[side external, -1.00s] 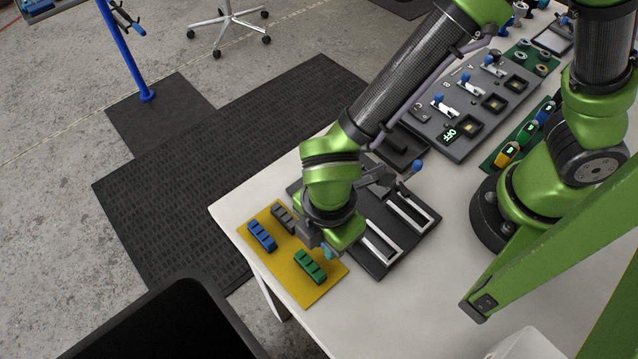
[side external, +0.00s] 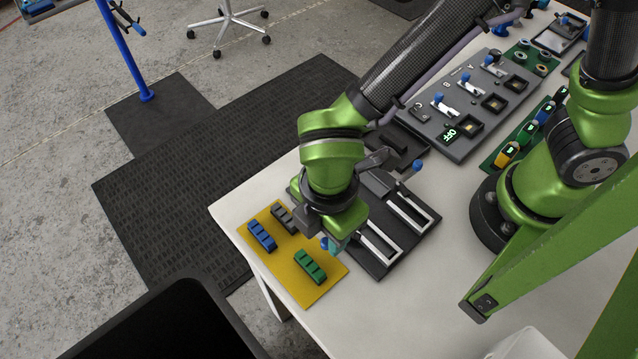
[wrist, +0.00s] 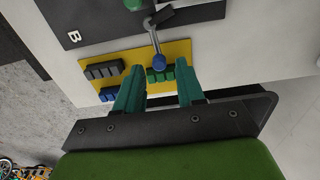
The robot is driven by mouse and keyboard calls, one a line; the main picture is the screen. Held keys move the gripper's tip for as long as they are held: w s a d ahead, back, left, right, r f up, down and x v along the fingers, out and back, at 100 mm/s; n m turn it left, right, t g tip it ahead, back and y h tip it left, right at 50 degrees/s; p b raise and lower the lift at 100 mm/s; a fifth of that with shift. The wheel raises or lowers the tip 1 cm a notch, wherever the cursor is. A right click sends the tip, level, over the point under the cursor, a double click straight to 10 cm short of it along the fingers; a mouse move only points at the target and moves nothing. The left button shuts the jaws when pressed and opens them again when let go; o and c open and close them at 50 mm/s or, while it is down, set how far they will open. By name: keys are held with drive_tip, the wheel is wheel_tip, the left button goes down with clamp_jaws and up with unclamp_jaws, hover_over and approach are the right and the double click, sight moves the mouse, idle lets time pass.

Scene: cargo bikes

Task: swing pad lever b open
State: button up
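Lever b is a grey arm with a blue ball knob (wrist: 159,62), pivoting on a dark plate marked B (wrist: 85,32). In the wrist view it reaches out over the yellow pad board. My gripper (wrist: 158,82) is open; its two teal fingers are apart, with the knob showing between and just beyond them. I cannot tell if either finger touches it. In the side view a blue knob (side external: 324,243) shows beside the fingers of my gripper (side external: 334,246); most of the lever is hidden behind my wrist.
The yellow board (side external: 318,291) holds a blue, a grey and a green pad (side external: 310,266) close to my gripper. The dark plate with white slotted rails (side external: 410,215) and another blue-knobbed lever (side external: 415,167) lies to the right. A panel of small levers (side external: 470,105) stands farther back.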

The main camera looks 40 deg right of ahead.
sight(326, 241)
drive_tip(key=shift+r, duration=2)
drive_tip(key=shift+s+d+f+m, duration=0.15)
drive_tip(key=shift+s+m, duration=0.05)
drive_tip(key=shift+m, duration=0.4)
drive_tip(key=w+d+r+m+t, duration=0.1)
drive_tip(key=d+r+m+t, duration=0.1)
drive_tip(key=d+r+m, duration=0.3)
drive_tip(key=w+d+r+m+t+y, duration=0.1)
drive_tip(key=w+d+r+m+t, duration=0.1)
drive_tip(key=d+r+m, duration=0.3)
drive_tip(key=w+d+r+m+t+y, duration=0.1)
drive_tip(key=d+r+m, duration=0.4)
drive_tip(key=d+m, duration=0.6)
drive_tip(key=w+d+t, duration=0.1)
drive_tip(key=d+t, duration=0.1)
drive_tip(key=d, duration=0.3)
drive_tip(key=shift+w+d, duration=0.15)
drive_tip(key=shift+d, duration=0.05)
